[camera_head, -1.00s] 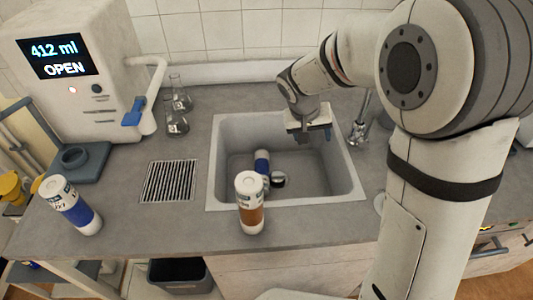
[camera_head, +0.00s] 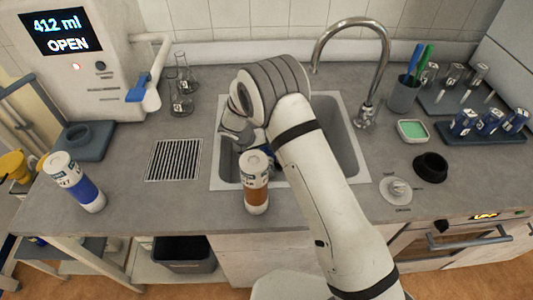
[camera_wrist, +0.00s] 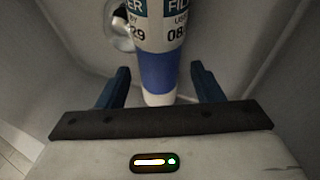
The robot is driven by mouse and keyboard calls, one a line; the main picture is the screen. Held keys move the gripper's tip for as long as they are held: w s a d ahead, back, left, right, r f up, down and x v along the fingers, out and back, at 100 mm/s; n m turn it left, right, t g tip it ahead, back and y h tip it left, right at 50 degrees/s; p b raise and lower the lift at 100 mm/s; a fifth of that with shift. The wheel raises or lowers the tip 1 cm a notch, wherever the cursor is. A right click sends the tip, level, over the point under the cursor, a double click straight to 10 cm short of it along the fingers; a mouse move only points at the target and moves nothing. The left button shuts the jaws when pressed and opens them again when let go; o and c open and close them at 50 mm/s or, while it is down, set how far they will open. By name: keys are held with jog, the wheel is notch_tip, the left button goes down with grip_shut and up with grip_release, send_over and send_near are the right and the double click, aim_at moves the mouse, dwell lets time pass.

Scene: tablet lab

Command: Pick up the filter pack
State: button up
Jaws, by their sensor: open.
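The filter pack (camera_wrist: 158,68) is a white cylinder with a blue band and printed label, seen in the wrist view inside the sink. Only part of the label reads, with "08" and "29". My gripper (camera_wrist: 160,84) is open, with one dark blue finger on each side of the pack's blue-banded end. In the head view my gripper (camera_head: 246,140) is down in the sink (camera_head: 348,150), mostly hidden behind my arm and a brown-banded cylinder, and the pack is hidden there.
The brown-banded cylinder (camera_head: 257,188) stands at the sink's front edge, close to my arm. A blue-banded cylinder (camera_head: 80,188) stands at left. A tap (camera_head: 368,75) rises behind the sink. A shiny round part (camera_wrist: 117,30) lies beside the pack.

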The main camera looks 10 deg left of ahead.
aim_at(264, 150)
jog(key=shift+p+x, duration=0.65)
jog(key=shift+x, duration=1.55)
jog(key=shift+c, duration=0.6)
jog(key=c, duration=0.7)
jog(key=shift+w+r, duration=0.1)
jog(key=shift+c, duration=1.3)
jog(key=shift+r, duration=0.1)
